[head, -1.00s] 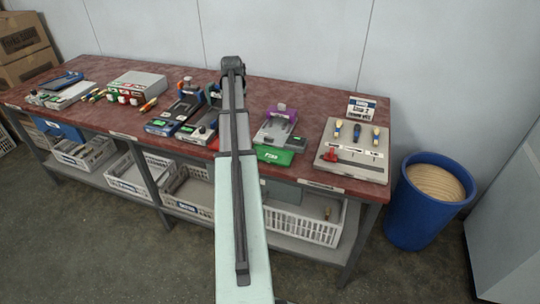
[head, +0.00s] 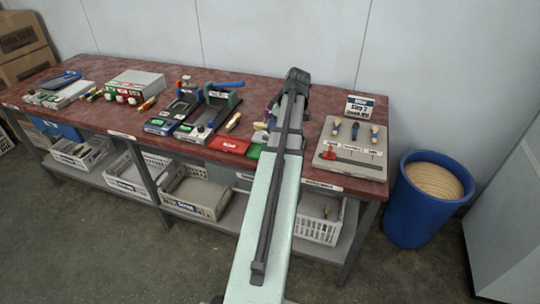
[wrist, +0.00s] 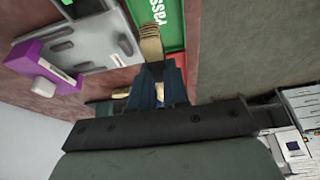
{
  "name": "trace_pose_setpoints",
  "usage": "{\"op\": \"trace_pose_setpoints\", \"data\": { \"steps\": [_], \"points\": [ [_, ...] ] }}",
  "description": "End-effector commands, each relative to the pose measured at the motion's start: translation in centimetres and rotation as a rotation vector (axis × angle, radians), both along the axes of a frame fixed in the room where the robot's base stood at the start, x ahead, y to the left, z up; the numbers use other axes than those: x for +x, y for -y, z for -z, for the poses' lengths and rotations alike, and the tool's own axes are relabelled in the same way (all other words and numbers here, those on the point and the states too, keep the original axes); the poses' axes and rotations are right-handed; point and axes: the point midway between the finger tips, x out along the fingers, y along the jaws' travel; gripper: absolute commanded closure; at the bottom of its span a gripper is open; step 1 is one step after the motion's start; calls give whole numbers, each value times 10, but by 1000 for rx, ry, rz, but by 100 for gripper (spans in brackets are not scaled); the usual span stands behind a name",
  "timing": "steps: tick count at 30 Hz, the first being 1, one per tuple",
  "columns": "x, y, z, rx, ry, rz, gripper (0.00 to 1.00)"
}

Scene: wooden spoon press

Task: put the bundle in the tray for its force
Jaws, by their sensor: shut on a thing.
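In the wrist view my gripper (wrist: 160,82) has its dark blue fingers shut on a tan bundle (wrist: 152,42). The bundle's free end shows over the edge of the green tray (wrist: 173,18), which bears white lettering; I cannot tell its height above it. A strip of the red tray (wrist: 181,60) shows beside the fingers. In the head view the green tray (head: 255,151) is partly behind my arm, and the red tray (head: 229,146) is to its left. My fingers are hidden there. Another tan bundle (head: 233,122) lies on the table behind the red tray.
A grey device with a purple part (wrist: 45,66) stands close by my gripper. Presses with a blue handle (head: 226,85) stand left of my arm. A grey board (head: 352,148) with a red knob and several small pieces is to the right. A blue bin (head: 405,205) stands beside the table.

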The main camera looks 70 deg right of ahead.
Motion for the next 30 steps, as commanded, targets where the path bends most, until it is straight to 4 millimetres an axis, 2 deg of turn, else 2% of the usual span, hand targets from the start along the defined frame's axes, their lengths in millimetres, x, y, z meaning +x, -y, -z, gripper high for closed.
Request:
{"op": "trace_pose_setpoints", "data": {
  "steps": [7, 16, 23, 30],
  "points": [
    [-6, -6, 11, 0, 0, -41, 100],
    [-6, -6, 53, 1, -1, -40, 100],
    [-6, -5, 67, 0, -1, -39, 100],
    [-6, -5, 93, 1, -1, -39, 100]
  ]
}}
